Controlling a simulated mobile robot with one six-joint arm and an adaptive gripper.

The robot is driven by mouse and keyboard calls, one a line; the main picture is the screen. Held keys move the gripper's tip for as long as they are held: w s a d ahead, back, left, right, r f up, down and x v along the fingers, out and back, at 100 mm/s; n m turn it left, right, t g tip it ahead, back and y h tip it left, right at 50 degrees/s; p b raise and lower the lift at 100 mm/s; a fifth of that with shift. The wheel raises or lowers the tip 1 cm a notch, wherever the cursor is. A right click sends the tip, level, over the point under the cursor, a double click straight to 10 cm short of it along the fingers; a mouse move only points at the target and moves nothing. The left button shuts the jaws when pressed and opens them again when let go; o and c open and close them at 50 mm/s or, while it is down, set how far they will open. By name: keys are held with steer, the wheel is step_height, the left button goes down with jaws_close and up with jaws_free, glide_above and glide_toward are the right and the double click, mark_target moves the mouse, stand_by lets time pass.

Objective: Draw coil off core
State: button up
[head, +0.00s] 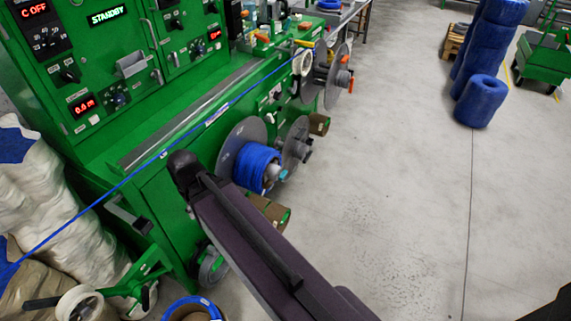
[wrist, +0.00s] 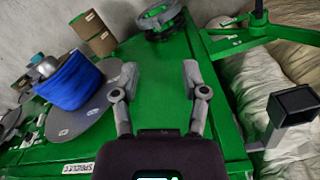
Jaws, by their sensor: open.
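A coil of blue cable (head: 252,170) sits on a core on the front of the green machine, against a large grey flange (head: 232,146). My arm passes in front of the machine near it. In the wrist view the blue coil (wrist: 72,82) is at the left, with the grey flange (wrist: 95,115) behind it and a grey core end (wrist: 45,68) showing. My gripper (wrist: 160,72) is open and empty in the wrist view, in front of the green panel and apart from the coil, which lies to its left. My gripper cannot be made out in the head view.
A taut blue cable (head: 137,170) runs along the green machine. Cardboard cores (wrist: 90,30) and a caster (wrist: 158,20) show beyond my gripper. A green bracket (wrist: 240,38) and pale sacks (wrist: 295,60) lie at right. Stacked blue coils (head: 480,100) stand across open floor.

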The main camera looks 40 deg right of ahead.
steer(key=shift+o, duration=0.2)
steer(key=shift+o, duration=1.4)
steer(key=w+d+f+m+t+y+b, duration=0.65)
steer(key=w+d+f+b, duration=0.8)
steer(key=b, duration=0.75)
steer(key=d+f+m+t+b, duration=0.2)
steer(key=d+b, duration=0.4)
steer(key=d, duration=0.4)
steer(key=s+d+f+m+t+b, duration=0.1)
steer(key=d+t+b, duration=0.3)
steer(key=d, duration=0.6)
steer(key=s+d+f+m+t+b, duration=0.1)
steer(key=d+f+m+t+b, duration=0.3)
steer(key=d+b, duration=0.4)
steer(key=d, duration=0.3)
steer(key=shift+s, duration=0.15)
steer(key=shift+w+a+f, duration=0.1)
steer(key=shift+w, duration=0.1)
